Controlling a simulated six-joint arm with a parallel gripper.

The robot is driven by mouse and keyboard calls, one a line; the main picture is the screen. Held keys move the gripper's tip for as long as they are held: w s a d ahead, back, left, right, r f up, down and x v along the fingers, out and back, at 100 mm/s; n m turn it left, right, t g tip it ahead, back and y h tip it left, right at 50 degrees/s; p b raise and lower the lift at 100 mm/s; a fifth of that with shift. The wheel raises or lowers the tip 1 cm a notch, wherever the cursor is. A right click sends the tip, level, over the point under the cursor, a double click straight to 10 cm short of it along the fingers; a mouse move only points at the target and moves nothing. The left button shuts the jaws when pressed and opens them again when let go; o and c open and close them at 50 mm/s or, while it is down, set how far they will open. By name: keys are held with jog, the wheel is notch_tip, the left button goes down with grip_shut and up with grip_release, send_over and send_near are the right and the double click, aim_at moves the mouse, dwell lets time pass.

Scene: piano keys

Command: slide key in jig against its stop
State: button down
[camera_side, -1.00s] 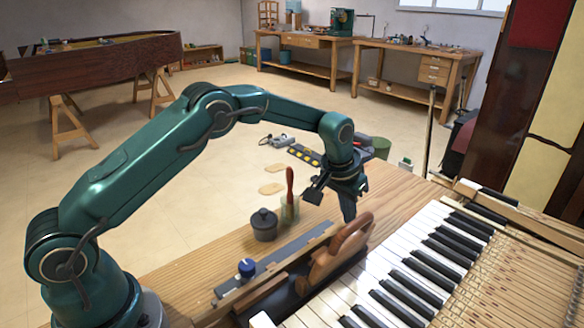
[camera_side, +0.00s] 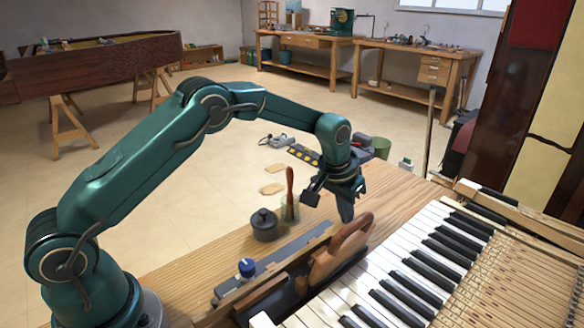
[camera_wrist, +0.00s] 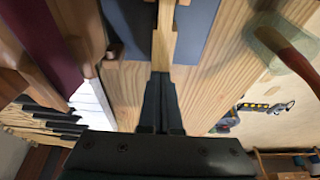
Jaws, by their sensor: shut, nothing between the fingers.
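The jig (camera_side: 280,257) is a long blue-grey bed on the wooden bench, with a blue knob (camera_side: 247,267) at its near left end. In the wrist view the blue-grey bed (camera_wrist: 197,25) lies on both sides of the pale wooden key (camera_wrist: 163,45). The key's near end sticks out over the bench. My gripper (camera_side: 347,219) is shut and empty, pointing down just beyond the jig's far right end. In the wrist view its dark fingertips (camera_wrist: 160,78) are in line with the key's end; I cannot tell if they touch. The stop is not clearly visible.
A brown wooden-handled tool (camera_side: 335,255) stands right of the jig, beside the piano keyboard (camera_side: 400,265). A dark lidded pot (camera_side: 264,225) and a glass jar with a red-handled brush (camera_side: 290,195) stand left of the jig. Bare bench (camera_side: 395,195) lies behind my gripper.

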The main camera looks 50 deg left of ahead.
jog(key=shift+s, duration=1.1)
dwell(0.9)
jog(key=shift+w, duration=0.15)
jog(key=shift+w, duration=0.45)
jog(key=shift+r, duration=3.5)
